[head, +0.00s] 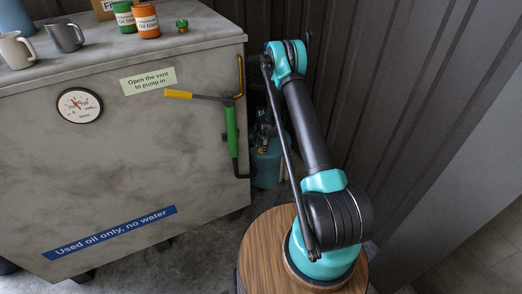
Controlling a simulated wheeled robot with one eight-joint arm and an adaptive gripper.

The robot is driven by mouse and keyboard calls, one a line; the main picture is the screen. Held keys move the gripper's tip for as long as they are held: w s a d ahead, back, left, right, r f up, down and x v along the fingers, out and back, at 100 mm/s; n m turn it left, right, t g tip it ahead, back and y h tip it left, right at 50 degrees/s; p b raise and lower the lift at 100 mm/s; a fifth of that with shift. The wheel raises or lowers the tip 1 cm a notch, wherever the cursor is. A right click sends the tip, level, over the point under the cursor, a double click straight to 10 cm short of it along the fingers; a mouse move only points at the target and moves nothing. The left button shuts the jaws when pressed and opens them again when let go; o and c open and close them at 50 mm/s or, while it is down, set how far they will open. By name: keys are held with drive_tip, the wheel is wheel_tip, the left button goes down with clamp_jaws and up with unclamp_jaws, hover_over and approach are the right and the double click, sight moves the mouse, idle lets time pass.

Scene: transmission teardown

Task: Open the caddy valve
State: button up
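The caddy is a large grey, mottled box (120,155) filling the left of the head view. On its front right is a lever with a yellow grip (179,94), pointing left and roughly level, its dark shank running right. Just below is a lever with a green grip (231,132), standing near vertical beside the right edge, with dark metal at its lower end. I cannot tell which of them is the caddy valve. My teal and black arm (308,125) rises right of the caddy, apart from the levers. My gripper is not visible.
A round gauge (79,105), a pale vent sign (148,80) and a blue "Used oil only" label (110,231) are on the caddy's front. Mugs, cans and a green knob (182,25) stand on top. A teal cylinder (266,160) stands behind. Dark ribbed wall (400,80) at right.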

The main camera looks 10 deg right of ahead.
wheel_tip(320, 180, up, 9)
drive_tip(key=s, duration=0.1)
drive_tip(key=shift+d+r, duration=0.2)
drive_tip(key=shift+d, duration=0.05)
drive_tip(key=shift+s, duration=0.1)
